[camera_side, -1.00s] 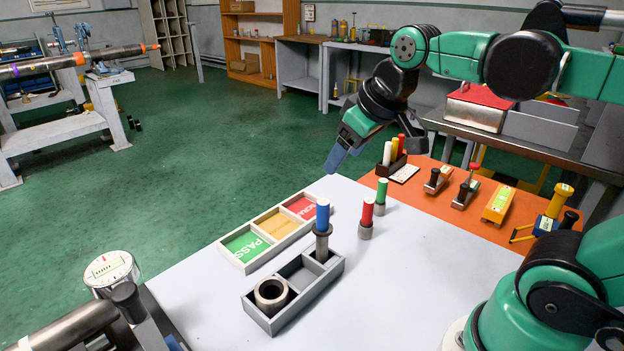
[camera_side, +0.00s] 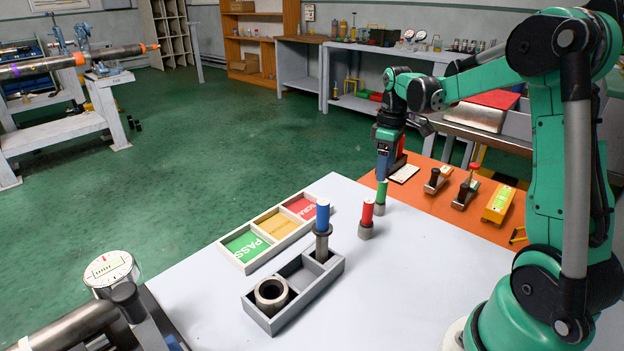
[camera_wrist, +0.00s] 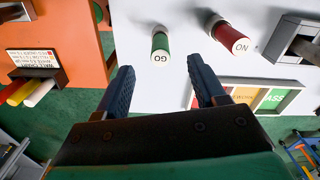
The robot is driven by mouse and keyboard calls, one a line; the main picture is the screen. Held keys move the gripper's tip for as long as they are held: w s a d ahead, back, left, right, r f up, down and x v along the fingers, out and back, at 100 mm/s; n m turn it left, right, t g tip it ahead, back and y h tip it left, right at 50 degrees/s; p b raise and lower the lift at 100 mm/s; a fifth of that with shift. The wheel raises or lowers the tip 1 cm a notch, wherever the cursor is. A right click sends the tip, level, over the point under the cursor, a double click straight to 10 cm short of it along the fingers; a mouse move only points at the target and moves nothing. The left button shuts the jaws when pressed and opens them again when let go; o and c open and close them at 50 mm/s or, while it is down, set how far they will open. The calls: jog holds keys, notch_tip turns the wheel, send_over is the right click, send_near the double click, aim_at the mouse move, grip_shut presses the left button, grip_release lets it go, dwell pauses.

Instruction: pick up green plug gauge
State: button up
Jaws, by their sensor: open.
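The green plug gauge (camera_side: 381,196) stands upright on the white table near its border with the orange mat. In the wrist view its green handle (camera_wrist: 160,45), marked GO, lies ahead of the gap between the fingers. My gripper (camera_side: 382,172) points down just above the green gauge in the side view. The wrist view shows my gripper (camera_wrist: 165,85) with its two fingers apart and nothing between them. The side view does not show clearly whether the fingertips reach the handle.
The red plug gauge (camera_side: 367,219), marked NO in the wrist view (camera_wrist: 232,40), stands close by. A blue-handled gauge (camera_side: 322,230) stands in the grey tray (camera_side: 290,312) beside a metal ring (camera_side: 271,295). A sorting tray (camera_side: 243,266) lies left. The front right tabletop is clear.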

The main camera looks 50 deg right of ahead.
aim_at(381, 200)
jog(key=shift+f, duration=3.5)
grip_shut()
